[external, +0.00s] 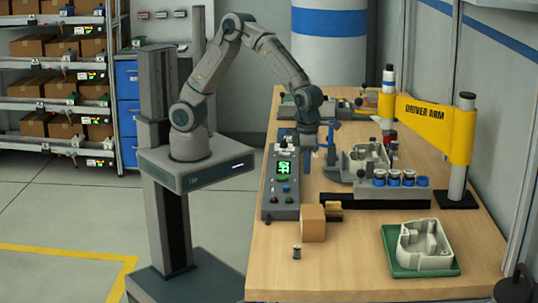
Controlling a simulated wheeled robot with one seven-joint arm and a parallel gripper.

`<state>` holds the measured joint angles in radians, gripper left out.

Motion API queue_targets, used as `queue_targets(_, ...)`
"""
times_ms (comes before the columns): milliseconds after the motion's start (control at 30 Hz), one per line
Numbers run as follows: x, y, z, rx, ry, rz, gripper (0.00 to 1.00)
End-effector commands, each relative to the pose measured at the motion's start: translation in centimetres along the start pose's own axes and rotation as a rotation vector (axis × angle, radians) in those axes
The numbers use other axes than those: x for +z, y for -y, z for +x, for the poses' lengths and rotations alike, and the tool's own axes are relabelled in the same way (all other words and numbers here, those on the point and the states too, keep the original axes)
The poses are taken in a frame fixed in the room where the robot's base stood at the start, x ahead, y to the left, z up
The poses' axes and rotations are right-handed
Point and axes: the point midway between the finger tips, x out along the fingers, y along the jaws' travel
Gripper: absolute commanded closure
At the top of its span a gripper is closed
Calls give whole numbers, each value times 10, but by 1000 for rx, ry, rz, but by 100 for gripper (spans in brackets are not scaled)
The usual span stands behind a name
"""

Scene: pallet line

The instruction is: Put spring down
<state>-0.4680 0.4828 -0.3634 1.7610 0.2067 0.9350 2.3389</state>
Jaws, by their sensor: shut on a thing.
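My gripper (308,150) points down over the back part of the wooden table, close to the control box with a green screen (284,168). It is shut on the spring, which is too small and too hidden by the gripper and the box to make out. A small dark-ended cylinder (297,252) stands upright on the table near its front left edge, well apart from my gripper; I cannot tell what it is.
A cardboard box (312,226) stands beside the control box. A green tray (389,250) with a pale housing (424,243) lies at front right. A grey fixture, a rack of blue-topped parts (400,182) and a yellow arm (434,122) stand to the right. The front middle is clear.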

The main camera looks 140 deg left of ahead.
Motion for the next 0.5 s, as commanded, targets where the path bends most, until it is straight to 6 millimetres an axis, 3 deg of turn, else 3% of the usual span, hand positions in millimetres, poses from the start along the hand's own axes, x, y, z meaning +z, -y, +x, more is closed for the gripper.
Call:
queue_targets(200, -43, 21, -28, -1, 2, 4, 100)
queue_targets(500, -69, 42, -50, -3, -2, -7, 100)
